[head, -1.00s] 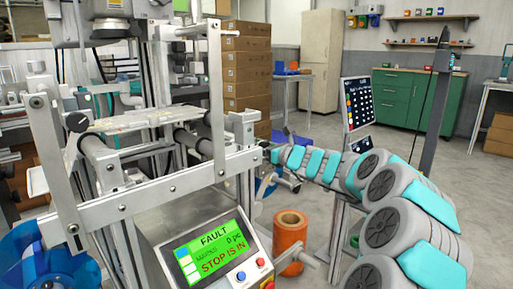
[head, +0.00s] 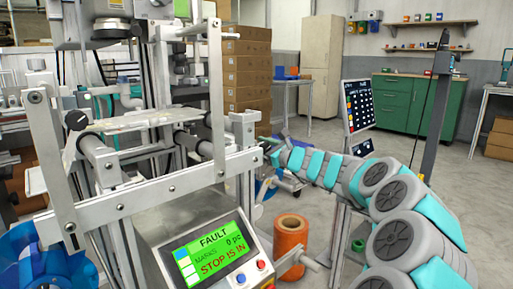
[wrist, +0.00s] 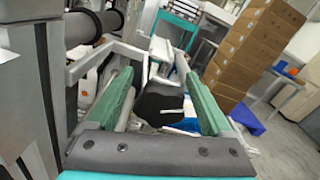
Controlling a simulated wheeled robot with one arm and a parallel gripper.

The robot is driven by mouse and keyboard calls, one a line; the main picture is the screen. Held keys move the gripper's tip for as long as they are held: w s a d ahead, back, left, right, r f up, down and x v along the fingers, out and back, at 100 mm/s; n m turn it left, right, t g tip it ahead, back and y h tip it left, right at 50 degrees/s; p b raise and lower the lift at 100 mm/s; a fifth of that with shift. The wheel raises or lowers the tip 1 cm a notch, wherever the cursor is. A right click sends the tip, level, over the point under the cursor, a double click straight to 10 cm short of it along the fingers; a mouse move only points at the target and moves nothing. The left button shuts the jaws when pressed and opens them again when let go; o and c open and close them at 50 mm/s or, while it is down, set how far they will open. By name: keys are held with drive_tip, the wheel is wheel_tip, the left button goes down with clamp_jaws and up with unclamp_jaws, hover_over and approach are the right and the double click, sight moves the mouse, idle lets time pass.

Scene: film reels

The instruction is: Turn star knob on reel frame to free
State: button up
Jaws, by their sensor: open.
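The reel frame (head: 150,188) of pale metal bars fills the left of the head view. A dark, blocky piece (wrist: 160,103) with a pale line across it shows between my fingers in the wrist view; it looks like the star knob, but its outline is unclear. My gripper (wrist: 163,82) is open, with green-padded fingers on either side of this dark piece, and I cannot tell whether they touch it. In the head view my gripper (head: 276,152) is small, beside the right end of the frame's lower bar, and the knob there is hidden or too small to make out.
A control panel (head: 207,250) reads "FAULT" and "STOP IS IN". An orange roll (head: 291,240) stands right of it, below my arm. Stacked cardboard boxes (head: 246,75) and a green cabinet (head: 412,100) stand behind. Open floor lies at the right.

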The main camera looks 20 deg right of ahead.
sight(266, 149)
drive_tip(key=shift+s, duration=0.1)
drive_tip(key=v, duration=0.7)
drive_tip(key=shift+s+d+r, duration=0.1)
drive_tip(key=shift+s+d, duration=0.05)
drive_tip(key=shift+s, duration=0.1)
